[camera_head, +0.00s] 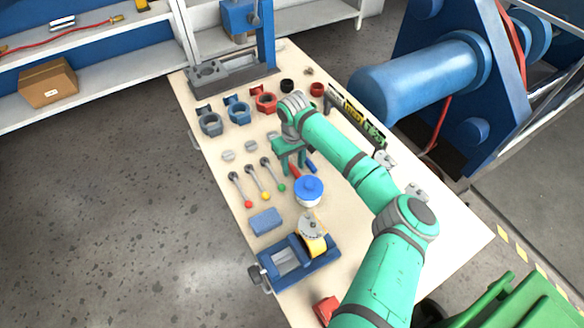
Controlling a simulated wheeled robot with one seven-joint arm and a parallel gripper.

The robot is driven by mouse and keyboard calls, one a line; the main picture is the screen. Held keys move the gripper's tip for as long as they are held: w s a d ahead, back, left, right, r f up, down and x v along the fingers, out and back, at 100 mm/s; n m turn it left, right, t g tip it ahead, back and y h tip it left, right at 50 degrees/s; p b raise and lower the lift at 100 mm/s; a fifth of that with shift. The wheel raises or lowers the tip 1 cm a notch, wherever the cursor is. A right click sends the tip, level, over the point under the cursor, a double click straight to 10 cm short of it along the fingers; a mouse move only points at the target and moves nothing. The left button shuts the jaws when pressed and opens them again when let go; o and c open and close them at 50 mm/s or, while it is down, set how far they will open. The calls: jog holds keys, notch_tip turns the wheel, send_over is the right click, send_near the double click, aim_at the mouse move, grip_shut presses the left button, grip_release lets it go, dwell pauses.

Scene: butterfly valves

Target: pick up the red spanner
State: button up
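My gripper (291,163) points down over the middle of the workbench. It is small in the view, and I cannot tell whether its fingers are open or shut. A slim red piece (294,172), perhaps the red spanner, shows right at the fingertips, partly hidden by the gripper. I cannot tell whether it is held or lies on the bench. A similar blue piece (311,167) lies just to its right. To the left, grey levers with a red end (248,204), a yellow end (266,196) and a green end (282,187) lie in a row.
A white tub with a blue lid (308,190) stands close in front of the gripper. A blue vise (297,262) and a blue block (266,221) are nearer. Red and blue valve bodies (238,112) and a press (240,50) stand behind. The bench's right front (455,235) is clear.

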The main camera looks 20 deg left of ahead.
grip_shut()
dwell(1.4)
